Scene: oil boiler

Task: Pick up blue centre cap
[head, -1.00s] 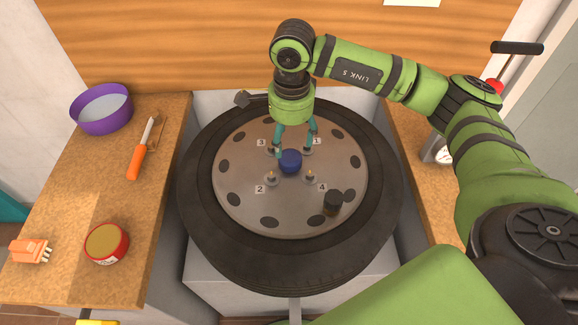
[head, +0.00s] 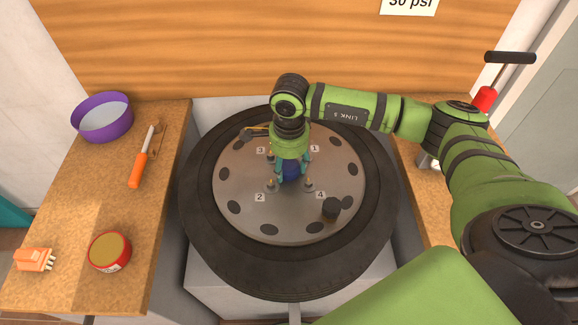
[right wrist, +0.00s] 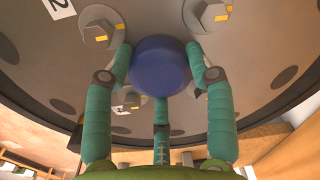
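The blue centre cap (head: 291,171) sits at the middle of the grey wheel disc (head: 240,205). My right gripper (head: 291,178) reaches down from above, with its teal fingers around the cap and hiding part of it. In the right wrist view, the round blue cap (right wrist: 160,67) lies between the three fingers of the gripper (right wrist: 160,75). The fingertips reach the cap's edge there, but I cannot tell whether they press on it. My left gripper is not in view.
Numbered bolts, such as one by label 4 (head: 309,185), stand around the cap. A purple bowl (head: 103,117), orange-handled tool (head: 138,170), red tin (head: 109,252) and orange plug (head: 34,260) stand on the left bench.

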